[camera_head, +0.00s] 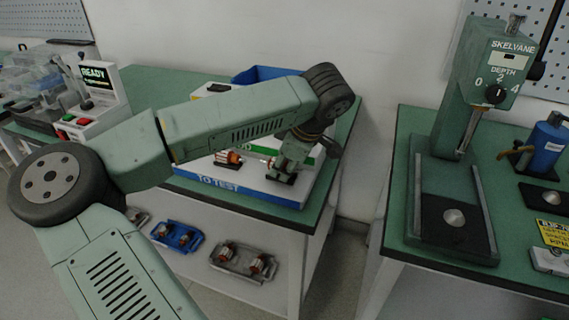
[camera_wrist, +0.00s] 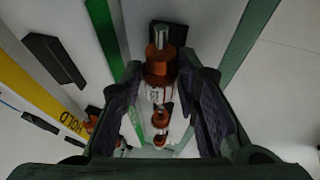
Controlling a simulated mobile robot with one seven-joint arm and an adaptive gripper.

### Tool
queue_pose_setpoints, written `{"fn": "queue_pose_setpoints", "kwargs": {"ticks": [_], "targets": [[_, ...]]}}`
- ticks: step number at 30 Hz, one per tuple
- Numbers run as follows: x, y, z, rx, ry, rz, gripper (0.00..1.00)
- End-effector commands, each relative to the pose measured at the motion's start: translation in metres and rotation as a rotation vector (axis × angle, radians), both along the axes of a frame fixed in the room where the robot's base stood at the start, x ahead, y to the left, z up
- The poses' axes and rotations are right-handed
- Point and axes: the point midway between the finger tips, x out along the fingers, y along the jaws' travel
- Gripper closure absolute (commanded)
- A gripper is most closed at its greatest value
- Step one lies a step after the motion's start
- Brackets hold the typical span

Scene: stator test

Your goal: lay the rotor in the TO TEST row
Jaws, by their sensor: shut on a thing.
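My gripper (camera_wrist: 162,105) is shut on a rotor (camera_wrist: 158,66) in the wrist view. The rotor has a steel shaft, copper-coloured windings and a pale core, and lies lengthwise between the dark finger pads. In the head view my gripper (camera_head: 283,170) is low over the right part of a white board, whose blue front edge reads TO TEST (camera_head: 218,187). A copper-wound rotor (camera_head: 229,157) shows left of the gripper there; I cannot tell whether it is the held one. My arm hides much of the board. Whether the held rotor touches the board is unclear.
The wrist view shows a yellow HOLD strip (camera_wrist: 68,118), a green strip (camera_wrist: 104,32) and black rests (camera_wrist: 52,55). A blue bin (camera_head: 258,74) stands behind. Blue (camera_head: 176,236) and grey (camera_head: 243,262) trays lie on the lower shelf. A press (camera_head: 478,90) stands on the right bench.

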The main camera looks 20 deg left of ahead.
Motion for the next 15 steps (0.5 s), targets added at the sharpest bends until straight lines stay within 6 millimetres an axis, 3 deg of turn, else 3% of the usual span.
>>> {"fn": "queue_pose_setpoints", "kwargs": {"ticks": [15], "targets": [[-0.002, -0.0011, -0.0106, -0.007, 0.014, -0.002, 1.0]]}}
